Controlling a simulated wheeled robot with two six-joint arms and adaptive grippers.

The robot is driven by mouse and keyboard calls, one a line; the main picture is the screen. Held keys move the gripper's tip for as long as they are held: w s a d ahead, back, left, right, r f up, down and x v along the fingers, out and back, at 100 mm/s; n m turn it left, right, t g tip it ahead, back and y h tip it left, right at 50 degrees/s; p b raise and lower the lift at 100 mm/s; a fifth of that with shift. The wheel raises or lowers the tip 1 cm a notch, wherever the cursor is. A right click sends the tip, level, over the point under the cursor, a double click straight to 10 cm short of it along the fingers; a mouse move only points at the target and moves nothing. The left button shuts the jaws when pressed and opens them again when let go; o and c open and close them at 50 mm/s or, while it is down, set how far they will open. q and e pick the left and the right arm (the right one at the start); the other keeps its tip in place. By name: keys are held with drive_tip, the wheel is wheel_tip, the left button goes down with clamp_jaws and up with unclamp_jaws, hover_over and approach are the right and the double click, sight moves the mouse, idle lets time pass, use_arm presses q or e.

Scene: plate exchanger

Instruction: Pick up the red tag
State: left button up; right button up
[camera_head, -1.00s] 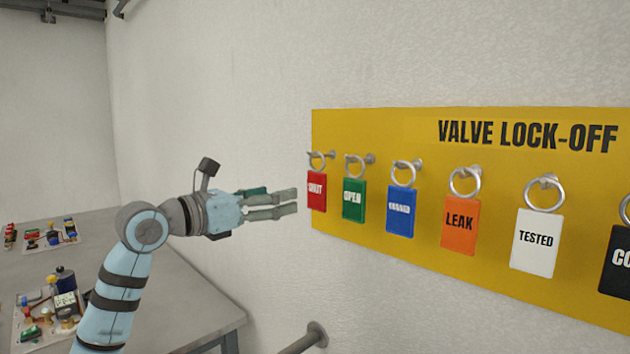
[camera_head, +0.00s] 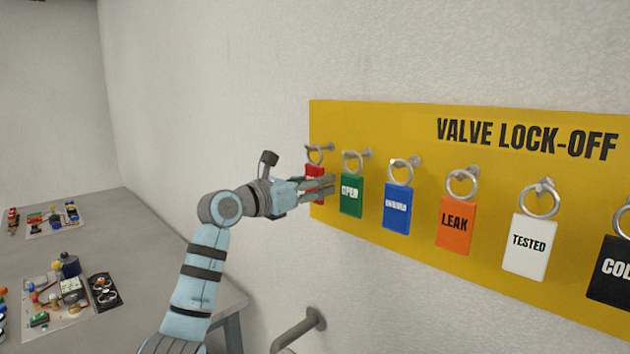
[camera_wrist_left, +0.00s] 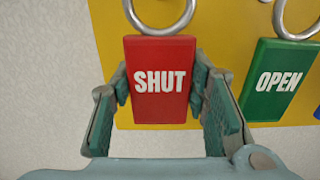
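The red tag (camera_head: 314,171), marked SHUT, hangs by a metal ring from the leftmost peg of the yellow board (camera_head: 380,118). In the left wrist view the red tag (camera_wrist_left: 161,95) hangs upright between the fingers of my left gripper (camera_wrist_left: 165,103). The fingers stand on both sides of it, close to its edges; a small gap shows on the right, and contact on the left is unclear. In the head view my left gripper (camera_head: 322,189) covers the lower part of the tag. My right gripper is not in view.
The green OPEN tag (camera_head: 352,195) hangs just right of the gripper and also shows in the left wrist view (camera_wrist_left: 279,80). Blue (camera_head: 396,208), orange (camera_head: 455,222), white (camera_head: 530,245) and black (camera_head: 609,270) tags follow. A grey table (camera_head: 150,270) holds small parts. A pipe (camera_head: 300,328) juts out below.

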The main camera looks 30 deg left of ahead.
use_arm(q)
drive_tip(key=c, duration=0.4)
drive_tip(key=shift+r, duration=0.2)
drive_tip(key=shift+r, duration=0.35)
drive_tip(key=shift+s+a+r+b, duration=0.15)
drive_tip(key=shift+s+r+b, duration=0.05)
drive_tip(key=shift+s+b, duration=0.1)
drive_tip(key=b+v, duration=0.6)
drive_tip(key=v, duration=1.1)
drive_tip(key=shift+s+b, duration=0.15)
drive_tip(key=shift+b, duration=0.2)
